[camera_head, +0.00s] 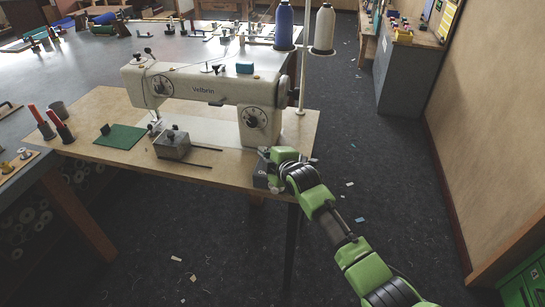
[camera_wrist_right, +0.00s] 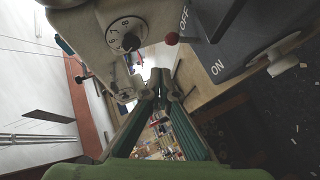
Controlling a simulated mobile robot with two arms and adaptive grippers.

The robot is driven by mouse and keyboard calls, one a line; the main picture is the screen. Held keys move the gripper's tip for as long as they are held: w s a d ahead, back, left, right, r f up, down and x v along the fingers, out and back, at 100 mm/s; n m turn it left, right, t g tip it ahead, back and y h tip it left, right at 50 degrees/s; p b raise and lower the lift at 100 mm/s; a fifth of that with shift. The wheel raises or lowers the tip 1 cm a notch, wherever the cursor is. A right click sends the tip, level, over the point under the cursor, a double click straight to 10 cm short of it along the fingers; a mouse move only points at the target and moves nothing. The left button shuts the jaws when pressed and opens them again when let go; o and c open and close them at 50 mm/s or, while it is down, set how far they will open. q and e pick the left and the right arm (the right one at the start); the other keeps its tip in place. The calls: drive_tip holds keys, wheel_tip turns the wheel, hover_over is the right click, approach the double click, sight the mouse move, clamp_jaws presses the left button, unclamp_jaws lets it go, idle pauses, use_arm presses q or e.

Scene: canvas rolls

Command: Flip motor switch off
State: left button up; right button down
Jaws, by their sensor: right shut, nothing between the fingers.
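The motor switch is a dark box (camera_head: 262,174) at the table's front right corner, below the sewing machine (camera_head: 205,88). I cannot tell which position the switch is in. My right gripper (camera_head: 272,158) is right at the box, partly hiding it in the head view. In the wrist view its fingers (camera_wrist_right: 160,88) are together and empty, beside the box. Contact with the knob is not visible. My left gripper is not in view.
A thread stand with a blue spool (camera_head: 284,27) and a white spool (camera_head: 324,29) rises behind the switch. The dark floor (camera_head: 370,165) to the right is mostly clear.

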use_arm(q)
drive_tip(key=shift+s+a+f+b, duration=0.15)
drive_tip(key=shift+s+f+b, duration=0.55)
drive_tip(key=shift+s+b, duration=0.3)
use_arm(e)
drive_tip(key=r+v, duration=0.1)
drive_tip(key=v, duration=1)
drive_tip(key=shift+w+a+r, duration=0.2)
drive_tip(key=shift+a+r, duration=0.05)
drive_tip(key=shift+a, duration=0.1)
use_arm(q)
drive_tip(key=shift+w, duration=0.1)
